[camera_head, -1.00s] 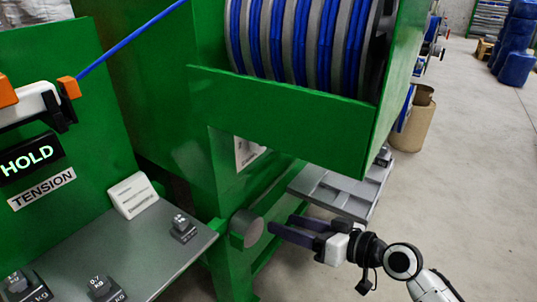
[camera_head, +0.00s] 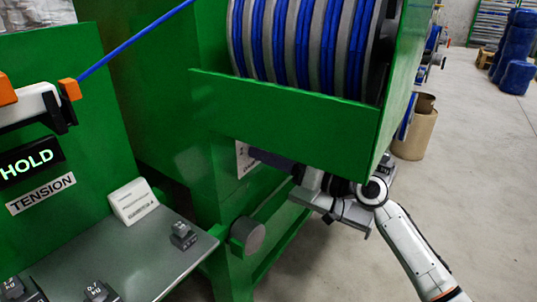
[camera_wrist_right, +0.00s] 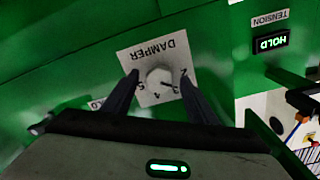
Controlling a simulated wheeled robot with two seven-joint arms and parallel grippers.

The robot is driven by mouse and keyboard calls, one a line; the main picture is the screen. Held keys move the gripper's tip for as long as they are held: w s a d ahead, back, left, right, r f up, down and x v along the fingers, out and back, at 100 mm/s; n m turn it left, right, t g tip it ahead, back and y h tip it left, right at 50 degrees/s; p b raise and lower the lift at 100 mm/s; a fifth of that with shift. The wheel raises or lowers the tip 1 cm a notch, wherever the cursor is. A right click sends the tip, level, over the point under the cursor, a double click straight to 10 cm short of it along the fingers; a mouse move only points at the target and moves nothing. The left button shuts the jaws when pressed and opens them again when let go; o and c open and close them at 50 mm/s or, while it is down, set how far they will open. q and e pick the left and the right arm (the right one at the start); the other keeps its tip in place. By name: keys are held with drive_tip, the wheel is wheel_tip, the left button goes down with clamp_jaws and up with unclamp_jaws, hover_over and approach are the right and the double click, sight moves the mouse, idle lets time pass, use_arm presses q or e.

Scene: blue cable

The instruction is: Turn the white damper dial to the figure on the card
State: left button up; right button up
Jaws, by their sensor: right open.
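The white damper dial (camera_wrist_right: 160,77) sits on a white plate (camera_wrist_right: 150,52) marked DAMPER, with figures around it, in the right wrist view. The plate's edge also shows in the head view (camera_head: 243,160) on the green machine, mostly hidden by my gripper. My right gripper (camera_wrist_right: 159,73) is open, with one dark finger on each side of the dial; I cannot tell whether they touch it. In the head view the right gripper (camera_head: 262,156) is partly hidden under the green housing. A white card (camera_head: 134,201) leans on the grey shelf; its print is too small to read.
The green housing (camera_head: 280,110) with the blue cable drum (camera_head: 300,45) overhangs my right gripper. A round grey knob (camera_head: 247,235) juts out below it. Small grey weights (camera_head: 183,236) stand on the shelf (camera_head: 150,260). A HOLD display (camera_head: 30,161) is at left.

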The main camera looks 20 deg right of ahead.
drive_tip(key=shift+w+a, duration=0.2)
drive_tip(key=shift+w, duration=0.05)
drive_tip(key=c, duration=1.1)
